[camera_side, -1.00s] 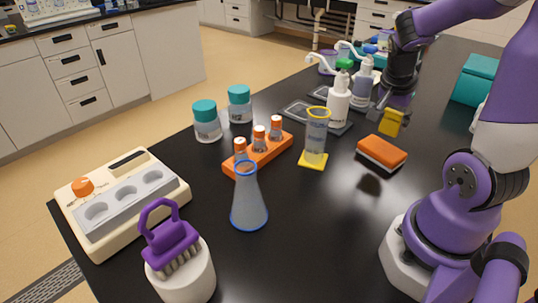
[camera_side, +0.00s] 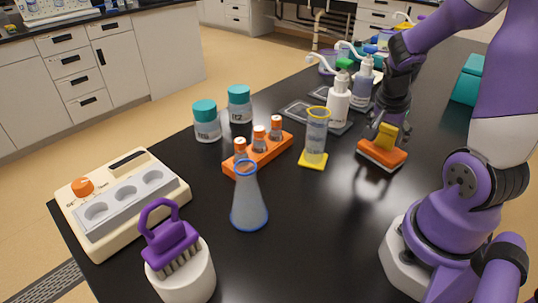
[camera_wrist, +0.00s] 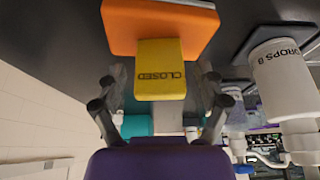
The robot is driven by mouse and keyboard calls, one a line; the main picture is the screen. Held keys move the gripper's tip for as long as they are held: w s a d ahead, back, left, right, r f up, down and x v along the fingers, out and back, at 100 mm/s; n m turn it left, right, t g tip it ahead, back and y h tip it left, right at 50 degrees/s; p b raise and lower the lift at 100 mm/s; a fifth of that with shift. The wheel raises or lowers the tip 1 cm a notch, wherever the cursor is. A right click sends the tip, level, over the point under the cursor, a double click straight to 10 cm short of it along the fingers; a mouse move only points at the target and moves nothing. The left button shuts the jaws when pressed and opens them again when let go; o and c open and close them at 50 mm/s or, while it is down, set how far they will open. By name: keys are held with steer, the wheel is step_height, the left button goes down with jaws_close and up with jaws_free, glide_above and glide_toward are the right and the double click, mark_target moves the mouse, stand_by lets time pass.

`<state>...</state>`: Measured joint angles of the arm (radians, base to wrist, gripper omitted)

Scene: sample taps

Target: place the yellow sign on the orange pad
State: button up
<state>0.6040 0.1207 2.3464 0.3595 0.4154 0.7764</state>
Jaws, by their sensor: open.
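The yellow sign (camera_side: 387,135), which also shows in the wrist view (camera_wrist: 160,56) with the word CLOSED on it, stands on top of the orange pad (camera_side: 382,156). The pad shows at the top of the wrist view (camera_wrist: 120,25) and lies flat on the black bench. My gripper (camera_side: 389,126) is low over the pad. In the wrist view my gripper (camera_wrist: 160,88) is open, with one finger on each side of the sign and gaps between. The sign's far side is hidden.
A yellow-based cylinder (camera_side: 315,138) stands left of the pad. White dropper bottles (camera_side: 338,105) stand behind it, close to my gripper. A teal box (camera_side: 468,82) is at the back right. The bench in front of the pad is clear.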

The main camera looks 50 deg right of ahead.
steer(key=shift+r, duration=0.25)
steer(key=v, duration=1.2)
steer(key=w+a+n+t+y, duration=0.2)
steer(key=a+n+t+y, duration=0.2)
steer(key=a+n, duration=1.3)
steer(key=shift+w+a+r+n+t+y, duration=0.15)
steer(key=shift+w+r+n+t+y, duration=0.25)
steer(key=shift+t, duration=0.4)
